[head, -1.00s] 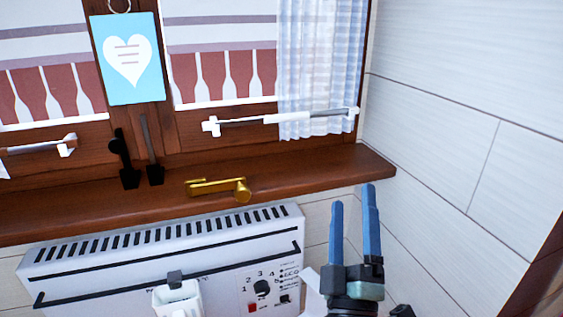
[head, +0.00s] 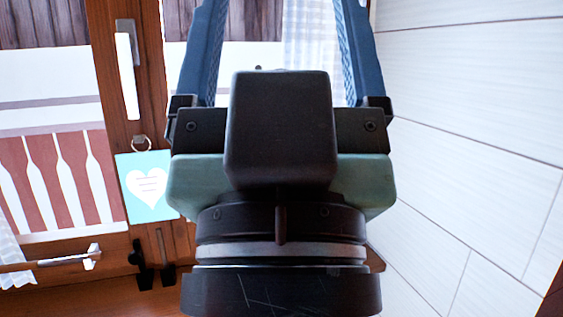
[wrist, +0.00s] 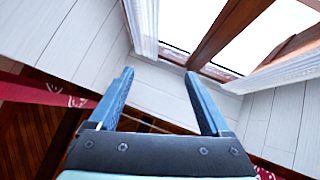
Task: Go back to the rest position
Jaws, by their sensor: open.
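My gripper (head: 278,50) fills the middle of the head view, close to the camera, with its two blue fingers pointing up. The fingers are wide apart and nothing is between them. In the wrist view my gripper (wrist: 160,90) also shows open and empty, with pale wall panels and a window frame beyond it. My gripper and wrist hide much of the window and the sill in the head view.
A wooden window frame (head: 125,75) with a white handle (head: 127,75) stands behind. A blue heart card (head: 150,187) hangs on it. Black latches (head: 145,268) are below. A pale panelled wall (head: 470,130) is at right. The wrist view shows a red band (wrist: 45,92).

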